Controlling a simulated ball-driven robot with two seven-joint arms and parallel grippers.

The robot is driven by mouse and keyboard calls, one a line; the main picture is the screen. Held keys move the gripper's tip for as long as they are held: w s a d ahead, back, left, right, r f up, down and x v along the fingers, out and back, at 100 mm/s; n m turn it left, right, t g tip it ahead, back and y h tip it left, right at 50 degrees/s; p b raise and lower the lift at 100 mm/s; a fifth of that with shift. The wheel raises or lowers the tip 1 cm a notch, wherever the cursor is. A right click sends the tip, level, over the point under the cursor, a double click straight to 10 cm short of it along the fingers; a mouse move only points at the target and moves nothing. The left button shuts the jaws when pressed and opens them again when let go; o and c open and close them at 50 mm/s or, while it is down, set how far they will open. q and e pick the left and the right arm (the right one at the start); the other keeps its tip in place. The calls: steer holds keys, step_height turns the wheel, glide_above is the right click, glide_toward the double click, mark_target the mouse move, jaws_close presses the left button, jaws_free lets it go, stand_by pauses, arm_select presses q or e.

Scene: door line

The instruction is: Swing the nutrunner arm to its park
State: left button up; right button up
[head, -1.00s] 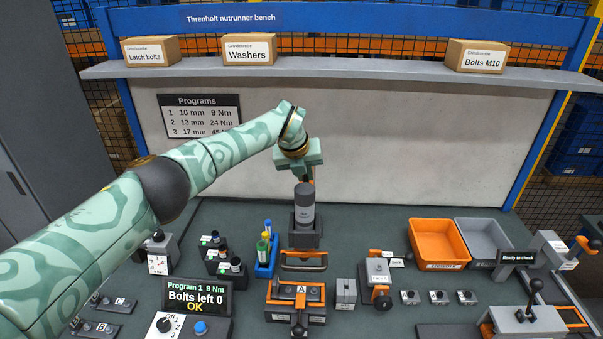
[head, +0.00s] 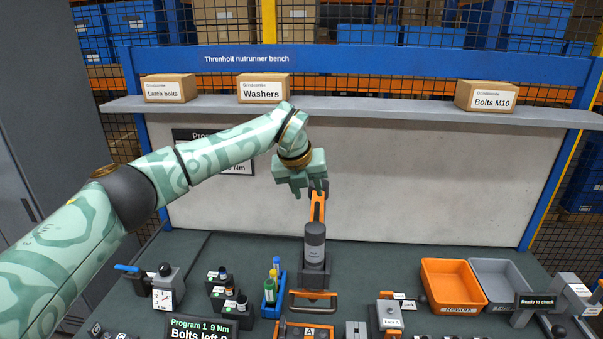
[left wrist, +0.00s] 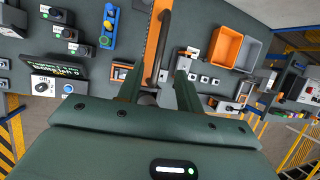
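The nutrunner arm has an orange bar (head: 317,208) that rises from behind a dark grey labelled cylinder (head: 315,242) on a block at the bench's middle. Its far end is dark and lies just under my left gripper (head: 309,188). In the left wrist view the orange bar (left wrist: 152,40) runs up the picture with a dark curved handle (left wrist: 161,50) beside it. My left gripper's fingers (left wrist: 158,78) stand apart on either side of the handle, with gaps showing. My right gripper is not in view.
A shelf (head: 370,108) with labelled boxes spans the back, above a pale panel (head: 420,170). Orange (head: 452,306) and grey (head: 515,304) bins stand at right.

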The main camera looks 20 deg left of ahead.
arm_select(q)
steer(key=v, duration=0.7)
steer(key=shift+b, duration=0.35)
steer(key=shift+r, duration=0.15)
